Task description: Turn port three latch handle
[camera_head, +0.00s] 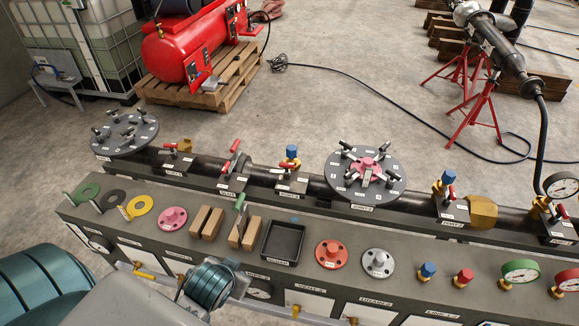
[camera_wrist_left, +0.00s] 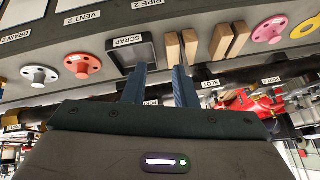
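A dark pipe runs behind the workbench, with red-handled latches along it. My left gripper (camera_wrist_left: 161,68) is open and empty in the left wrist view, fingers apart near the scrap tray and wooden blocks. In the head view my left arm comes in at bottom left; its fingers are not clear. My right gripper is not in view.
The bench holds wooden blocks (camera_head: 205,222), a black scrap tray (camera_head: 284,241), a pink flange (camera_head: 173,219), an orange flange (camera_head: 331,254) and a grey flange (camera_head: 378,263). Round bolted discs (camera_head: 396,171) and (camera_head: 124,134) sit on the pipe. Valves and gauges (camera_head: 521,271) crowd the right.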

